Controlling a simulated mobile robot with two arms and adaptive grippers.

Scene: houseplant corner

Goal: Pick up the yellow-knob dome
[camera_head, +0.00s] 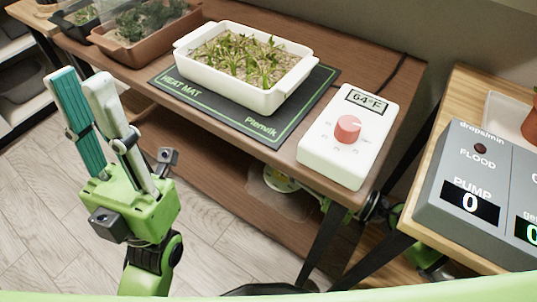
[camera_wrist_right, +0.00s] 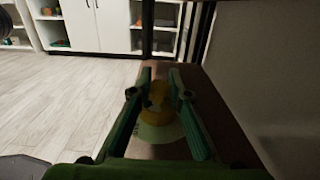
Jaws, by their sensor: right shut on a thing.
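The yellow-knob dome (camera_head: 282,200) is clear and partly hidden under the brown table, at the lower shelf in the head view. Its yellow knob (camera_wrist_right: 157,96) shows between the fingers of my right gripper (camera_wrist_right: 161,78) in the right wrist view. My right gripper is shut on the dome; the table and its leg hide most of that gripper in the head view. My left gripper (camera_head: 80,76) is raised at the left, its two fingers apart with nothing between them.
The table (camera_head: 400,75) bears a heat mat (camera_head: 185,92) with a white seedling tray (camera_head: 262,97), and a white controller (camera_head: 330,163) reading 64°F. A brown planter (camera_head: 125,50) stands behind. A grey pump box (camera_head: 450,220) is at right. Open floor lies at left.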

